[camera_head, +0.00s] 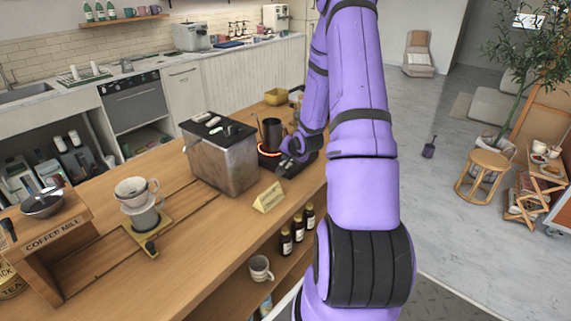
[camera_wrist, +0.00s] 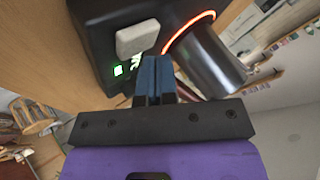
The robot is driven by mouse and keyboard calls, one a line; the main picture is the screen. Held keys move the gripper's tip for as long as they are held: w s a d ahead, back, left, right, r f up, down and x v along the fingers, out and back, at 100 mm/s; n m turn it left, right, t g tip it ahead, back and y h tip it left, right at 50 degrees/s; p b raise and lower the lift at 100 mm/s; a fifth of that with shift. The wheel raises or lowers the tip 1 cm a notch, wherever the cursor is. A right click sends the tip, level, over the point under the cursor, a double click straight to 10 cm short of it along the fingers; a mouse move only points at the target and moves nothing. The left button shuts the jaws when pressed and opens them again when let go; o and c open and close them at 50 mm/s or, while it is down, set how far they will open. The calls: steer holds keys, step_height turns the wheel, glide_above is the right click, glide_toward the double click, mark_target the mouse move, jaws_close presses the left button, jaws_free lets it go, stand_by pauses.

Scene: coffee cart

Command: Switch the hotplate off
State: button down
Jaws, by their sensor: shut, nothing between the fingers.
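The hotplate is a black unit on the wooden counter, and its ring (camera_head: 264,153) glows orange-red. In the wrist view its black body (camera_wrist: 95,30) fills the upper middle, with the glowing ring (camera_wrist: 190,27) behind. A light grey switch piece (camera_wrist: 137,38) sits on its front face, with a lit green mark (camera_wrist: 118,70) beside it. A dark metal pot (camera_head: 271,133) stands on the hotplate; it also shows in the wrist view (camera_wrist: 212,62). My gripper (camera_wrist: 155,62) is shut and empty, its blue fingertips close to the grey piece. I cannot tell whether they touch.
A steel box (camera_head: 225,158) with a black top stands left of the hotplate. A small sign (camera_head: 268,197) stands at the counter's front edge. A yellow container (camera_head: 276,96) sits behind. A pour-over set (camera_head: 140,200) and coffee mill (camera_head: 45,240) are farther left.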

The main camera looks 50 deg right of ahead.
steer(key=shift+f, duration=0.5)
stand_by(0.7)
steer(key=shift+r, duration=1)
steer(key=shift+r, duration=3)
